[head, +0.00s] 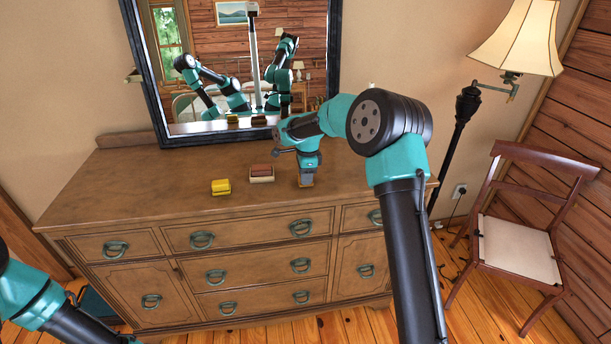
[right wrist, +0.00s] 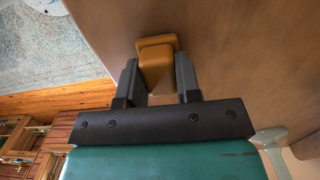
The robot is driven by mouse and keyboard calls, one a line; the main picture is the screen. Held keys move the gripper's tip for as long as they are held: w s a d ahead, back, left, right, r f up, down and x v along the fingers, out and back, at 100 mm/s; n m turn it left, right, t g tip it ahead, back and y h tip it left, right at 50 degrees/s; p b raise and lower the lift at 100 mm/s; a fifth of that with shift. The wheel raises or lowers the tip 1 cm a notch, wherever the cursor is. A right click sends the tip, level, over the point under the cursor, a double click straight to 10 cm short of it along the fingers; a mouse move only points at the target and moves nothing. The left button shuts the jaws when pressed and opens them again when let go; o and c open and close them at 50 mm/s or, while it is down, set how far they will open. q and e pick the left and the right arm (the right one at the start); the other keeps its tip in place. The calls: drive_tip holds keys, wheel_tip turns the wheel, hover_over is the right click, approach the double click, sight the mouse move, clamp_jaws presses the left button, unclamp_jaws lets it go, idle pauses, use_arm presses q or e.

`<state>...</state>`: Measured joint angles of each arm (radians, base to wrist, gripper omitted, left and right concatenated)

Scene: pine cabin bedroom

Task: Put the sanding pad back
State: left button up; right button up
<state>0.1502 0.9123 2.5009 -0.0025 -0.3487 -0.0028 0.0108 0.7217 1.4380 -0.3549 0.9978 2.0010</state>
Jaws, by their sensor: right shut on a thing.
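My right gripper (head: 307,178) is low over the right-middle of the wooden dresser top (head: 150,180). In the right wrist view the fingers (right wrist: 158,85) are closed on the sides of an orange-tan block (right wrist: 157,58) with a wider far end. I take this block to be the sanding pad; in the head view the gripper mostly hides it. It is at or just above the dresser top; I cannot tell whether it touches. Left of the gripper is a reddish-brown block (head: 261,168) on a pale base (head: 262,179). My left gripper is out of view.
A yellow object (head: 221,187) sits farther left on the dresser. A black-framed mirror (head: 150,80) stands behind and reflects my arms. A floor lamp (head: 465,110) and a chair (head: 515,240) are at the right. The dresser top's left side is clear.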

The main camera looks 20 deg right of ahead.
drive_tip(key=o, duration=0.9)
drive_tip(key=shift+f, duration=0.1)
drive_tip(key=r, duration=1.2)
drive_tip(key=shift+d+r, duration=0.2)
drive_tip(key=shift+d, duration=0.15)
